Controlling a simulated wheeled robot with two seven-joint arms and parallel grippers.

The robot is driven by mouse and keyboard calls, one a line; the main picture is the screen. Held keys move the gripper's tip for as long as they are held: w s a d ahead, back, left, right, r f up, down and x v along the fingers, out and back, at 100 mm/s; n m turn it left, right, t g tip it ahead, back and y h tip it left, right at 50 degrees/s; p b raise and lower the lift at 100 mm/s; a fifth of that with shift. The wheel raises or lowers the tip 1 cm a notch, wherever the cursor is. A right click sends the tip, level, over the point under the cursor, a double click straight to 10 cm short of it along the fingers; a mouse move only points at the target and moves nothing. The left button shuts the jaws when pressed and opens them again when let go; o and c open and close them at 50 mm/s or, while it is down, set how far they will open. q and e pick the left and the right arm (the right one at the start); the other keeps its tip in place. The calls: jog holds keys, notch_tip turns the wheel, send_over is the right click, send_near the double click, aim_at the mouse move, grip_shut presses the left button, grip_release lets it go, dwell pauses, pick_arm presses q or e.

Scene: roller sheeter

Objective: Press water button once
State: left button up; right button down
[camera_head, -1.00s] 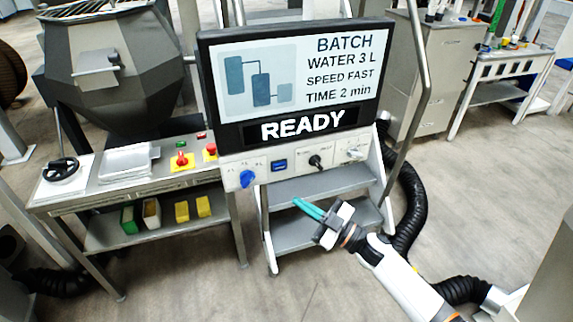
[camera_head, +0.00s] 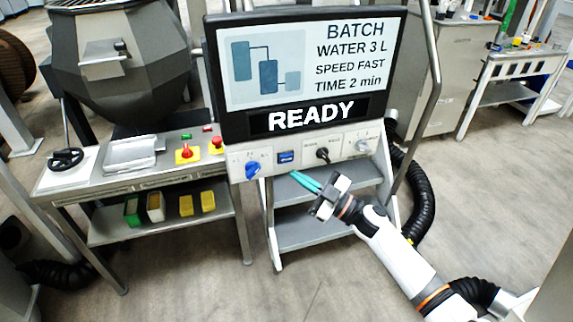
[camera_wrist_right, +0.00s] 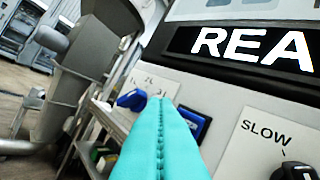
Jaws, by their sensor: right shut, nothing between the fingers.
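A blue square button (camera_head: 285,157) sits on the pale control strip below the display, right of a blue knob (camera_head: 252,169). In the right wrist view the button (camera_wrist_right: 197,123) is partly hidden by my fingers, and the knob (camera_wrist_right: 131,99) shows left of them. My right gripper (camera_head: 295,176) has teal fingers, shut and empty, just below and in front of the button. The fingertips (camera_wrist_right: 166,101) point at the panel near the button; I cannot tell whether they touch. The display (camera_head: 310,65) reads water 3 L and READY. My left gripper is out of view.
A black selector knob (camera_head: 323,154) is right of the button. Red stop buttons (camera_head: 186,151) stand on the table (camera_head: 125,182) to the left. Grey steps (camera_head: 300,232) lie below the panel. A handrail (camera_head: 434,75) rises at the right.

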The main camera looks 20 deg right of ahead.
aim_at(283, 158)
jog(key=shift+w+a+b, duration=0.1)
jog(key=shift+w+b, duration=0.5)
jog(key=shift+w, duration=1.05)
jog(key=shift+w, duration=0.15)
dwell(0.7)
jog(key=shift+w, duration=0.25)
jog(key=shift+w+b, duration=0.4)
jog(key=shift+w, duration=0.05)
dwell(0.7)
jog(key=shift+s+r, duration=0.1)
jog(key=shift+s+p, duration=0.65)
jog(key=shift+s, duration=0.1)
jog(key=shift+s, duration=0.1)
